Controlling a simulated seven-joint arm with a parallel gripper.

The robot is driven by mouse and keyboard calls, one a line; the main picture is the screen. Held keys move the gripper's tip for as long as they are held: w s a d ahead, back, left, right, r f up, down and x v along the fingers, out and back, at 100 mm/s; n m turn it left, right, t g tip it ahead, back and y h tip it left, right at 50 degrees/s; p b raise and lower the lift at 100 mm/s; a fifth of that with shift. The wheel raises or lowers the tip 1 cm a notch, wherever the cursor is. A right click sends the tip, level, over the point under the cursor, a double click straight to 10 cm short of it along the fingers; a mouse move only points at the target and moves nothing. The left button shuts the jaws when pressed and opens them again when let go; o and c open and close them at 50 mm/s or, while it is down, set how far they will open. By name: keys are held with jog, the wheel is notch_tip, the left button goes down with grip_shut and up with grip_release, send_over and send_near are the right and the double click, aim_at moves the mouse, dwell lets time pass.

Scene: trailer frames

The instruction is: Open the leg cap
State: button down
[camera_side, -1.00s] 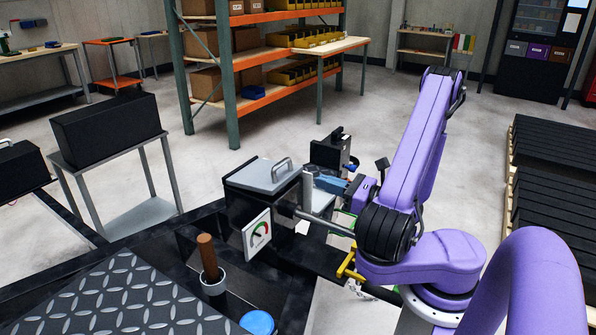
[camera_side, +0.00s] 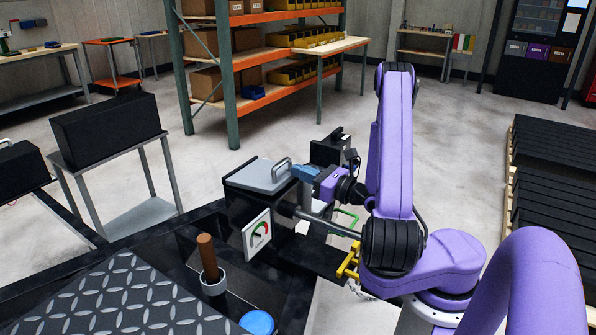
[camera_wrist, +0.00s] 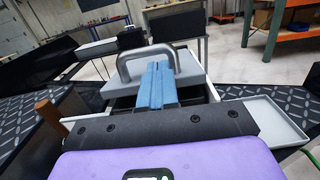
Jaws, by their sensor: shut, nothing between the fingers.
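The black box (camera_side: 238,207) has a grey lid (camera_side: 262,174) with a bar handle (camera_side: 280,168). The lid lies on the box in the side view. The wrist view shows the lid (camera_wrist: 112,92) and the arched handle (camera_wrist: 147,50) straight ahead. My gripper (camera_side: 296,171) is shut and empty, with blue fingers at the lid's right edge beside the handle. In the wrist view its fingertips (camera_wrist: 159,68) overlap the handle's opening; I cannot tell whether they touch the lid. No part is marked as the leg cap, so I cannot tell which it is.
A gauge plate (camera_side: 257,234) is on the box's front. A wooden-handled tool (camera_side: 208,258) stands in a cup nearby, and a blue round cap (camera_side: 257,322) is at the bottom. A grey tray (camera_wrist: 262,115) lies right of the box. A yellow fitting (camera_side: 348,262) is below my arm.

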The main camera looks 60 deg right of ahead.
jog(key=shift+w+r, duration=0.1)
jog(key=shift+w, duration=0.6)
jog(key=shift+r, duration=0.15)
jog(key=shift+w+r, duration=0.1)
jog(key=shift+r, duration=0.15)
